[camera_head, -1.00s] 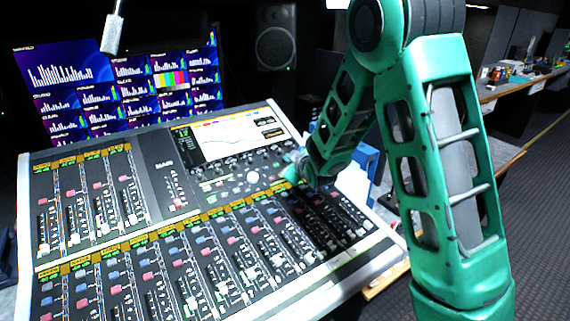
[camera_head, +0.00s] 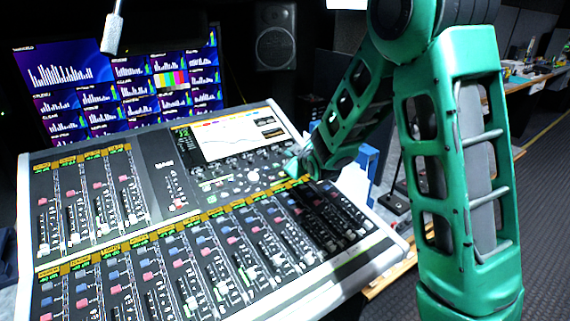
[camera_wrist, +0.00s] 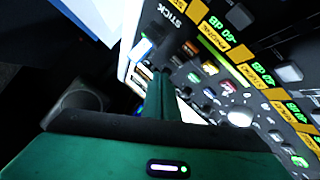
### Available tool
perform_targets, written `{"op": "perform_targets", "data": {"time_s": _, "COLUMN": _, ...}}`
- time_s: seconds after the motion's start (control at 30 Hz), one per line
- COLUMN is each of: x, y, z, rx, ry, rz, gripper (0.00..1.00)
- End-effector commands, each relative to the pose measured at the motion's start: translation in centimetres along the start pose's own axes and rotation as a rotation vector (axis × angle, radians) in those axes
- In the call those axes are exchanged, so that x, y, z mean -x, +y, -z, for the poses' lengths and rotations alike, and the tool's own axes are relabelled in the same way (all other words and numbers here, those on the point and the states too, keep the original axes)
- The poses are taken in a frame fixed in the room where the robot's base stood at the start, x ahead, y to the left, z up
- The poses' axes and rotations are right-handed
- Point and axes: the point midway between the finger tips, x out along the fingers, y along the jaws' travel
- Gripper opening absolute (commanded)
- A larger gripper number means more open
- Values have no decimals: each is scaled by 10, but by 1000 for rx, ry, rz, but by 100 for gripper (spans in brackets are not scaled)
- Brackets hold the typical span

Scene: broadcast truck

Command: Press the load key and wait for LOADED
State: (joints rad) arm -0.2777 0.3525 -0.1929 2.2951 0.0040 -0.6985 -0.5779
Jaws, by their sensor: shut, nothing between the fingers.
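The mixing console (camera_head: 160,205) stands below the monitors, with faders, coloured keys and a screen (camera_head: 228,138) in its upper right part. I cannot make out which key is the load key, and no LOADED text is readable. My gripper (camera_head: 293,168) is low over the console, right of the white trackball (camera_head: 253,176). In the wrist view my green gripper (camera_wrist: 162,78) is shut and empty, its tip beside a lit white-blue key (camera_wrist: 143,48) and near an orange key (camera_wrist: 210,67). I cannot tell whether it touches a key. The fingers hide part of the panel.
A monitor wall (camera_head: 120,90) and a speaker (camera_head: 276,37) stand behind the console. A gooseneck lamp or microphone (camera_head: 112,35) hangs at upper left. A side counter (camera_head: 520,85) with small items runs along the right, with bare floor (camera_head: 545,220) in front.

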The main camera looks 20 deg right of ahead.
Motion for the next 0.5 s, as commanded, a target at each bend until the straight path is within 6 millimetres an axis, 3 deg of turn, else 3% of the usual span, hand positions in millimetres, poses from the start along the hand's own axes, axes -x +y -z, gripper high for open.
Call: {"op": "perform_targets", "data": {"time_s": 0.5, "x": 26, "y": 19, "z": 18, "rx": 0, "ry": -1, "rz": 1, "gripper": 0}}
